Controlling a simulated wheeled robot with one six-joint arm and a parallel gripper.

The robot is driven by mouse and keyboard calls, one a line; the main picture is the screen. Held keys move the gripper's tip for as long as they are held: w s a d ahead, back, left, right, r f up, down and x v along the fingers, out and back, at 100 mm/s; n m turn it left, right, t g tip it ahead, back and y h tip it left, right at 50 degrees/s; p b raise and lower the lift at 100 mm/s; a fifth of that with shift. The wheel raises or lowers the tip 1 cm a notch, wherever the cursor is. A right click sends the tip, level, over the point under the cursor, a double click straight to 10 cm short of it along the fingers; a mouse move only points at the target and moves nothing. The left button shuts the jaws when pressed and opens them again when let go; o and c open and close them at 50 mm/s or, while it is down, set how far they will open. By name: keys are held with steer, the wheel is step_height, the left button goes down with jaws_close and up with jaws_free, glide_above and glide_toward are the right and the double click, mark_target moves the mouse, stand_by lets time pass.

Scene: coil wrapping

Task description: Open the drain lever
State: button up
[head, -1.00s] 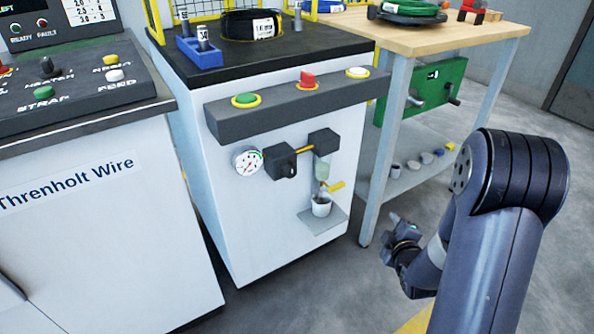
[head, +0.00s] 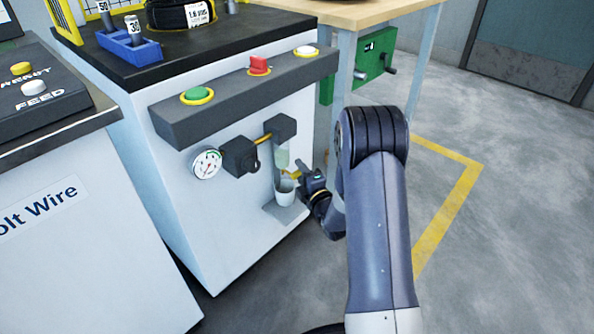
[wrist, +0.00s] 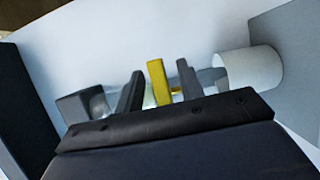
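The yellow drain lever (head: 291,174) sits under the clear filter bowl (head: 281,157) on the white cabinet front. In the wrist view the yellow lever (wrist: 157,82) shows between my two grey fingers, with a gap on each side. My gripper (wrist: 159,88) is open around it, not closed on it. In the head view my gripper (head: 301,179) is beside the lever, its fingertips small and partly hard to make out. A white cup (head: 284,193) stands just below the lever; it shows right of my fingers in the wrist view (wrist: 249,70).
The cup rests on a small grey shelf (head: 278,212). A gauge (head: 206,163) and a black regulator block (head: 239,157) are left of the bowl. A dark panel with green, red and white buttons (head: 235,97) overhangs above. Floor to the right is clear.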

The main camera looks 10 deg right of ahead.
steer(key=shift+x, duration=1.25)
steer(key=shift+c, duration=0.4)
jaws_close()
